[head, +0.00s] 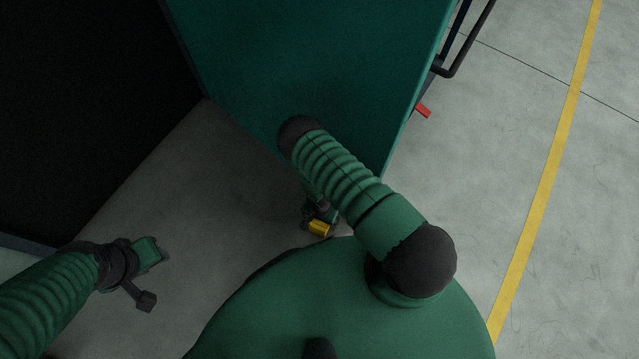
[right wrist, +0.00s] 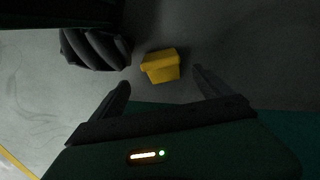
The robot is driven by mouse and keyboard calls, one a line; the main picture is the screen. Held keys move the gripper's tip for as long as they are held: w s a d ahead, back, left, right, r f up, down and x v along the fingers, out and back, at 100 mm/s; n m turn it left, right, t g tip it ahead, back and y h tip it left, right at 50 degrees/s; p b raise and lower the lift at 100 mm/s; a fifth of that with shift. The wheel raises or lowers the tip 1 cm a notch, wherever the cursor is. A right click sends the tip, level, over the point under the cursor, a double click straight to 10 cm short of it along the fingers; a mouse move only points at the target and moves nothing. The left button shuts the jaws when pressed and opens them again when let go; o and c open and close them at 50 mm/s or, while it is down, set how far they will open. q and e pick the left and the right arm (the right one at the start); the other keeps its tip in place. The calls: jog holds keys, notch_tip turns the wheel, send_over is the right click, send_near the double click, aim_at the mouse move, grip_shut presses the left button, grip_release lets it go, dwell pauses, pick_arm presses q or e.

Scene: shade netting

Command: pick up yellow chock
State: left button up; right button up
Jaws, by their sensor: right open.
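The yellow chock (head: 319,228) lies low by the bottom of the green panel, partly hidden by my right arm and body in the head view. In the right wrist view the chock (right wrist: 162,66) is a small stepped block on the grey floor. My right gripper (right wrist: 160,80) is open, its two fingers apart with the chock just beyond and between the tips; no contact shows. In the head view the right gripper (head: 318,212) is mostly hidden behind the arm.
A dark ribbed round thing, perhaps a tyre (right wrist: 95,48), is close left of the chock. A large green panel (head: 310,60) stands ahead, with a black opening (head: 90,100) at left. A red piece (head: 423,111) and yellow floor line (head: 548,180) are right.

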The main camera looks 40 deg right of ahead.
notch_tip(320, 180, down, 4)
jog(key=shift+f+b, duration=0.2)
jog(key=shift+b, duration=0.5)
jog(key=shift+f, duration=0.3)
jog(key=f+b, duration=0.2)
jog(key=f, duration=0.1)
jog(key=f+b, duration=0.1)
jog(key=b, duration=0.1)
jog(key=shift+w+f, duration=0.15)
jog(key=shift+w, duration=0.1)
jog(key=shift+f, duration=0.35)
pick_arm(q)
jog(key=s+x, duration=0.1)
jog(key=x, duration=0.5)
jog(key=shift+s+f, duration=0.15)
jog(key=shift+f, duration=0.15)
pick_arm(e)
jog(key=shift+d+r, duration=0.1)
jog(key=shift+c, duration=0.3)
jog(key=c, duration=1.5)
jog(key=shift+r, duration=0.1)
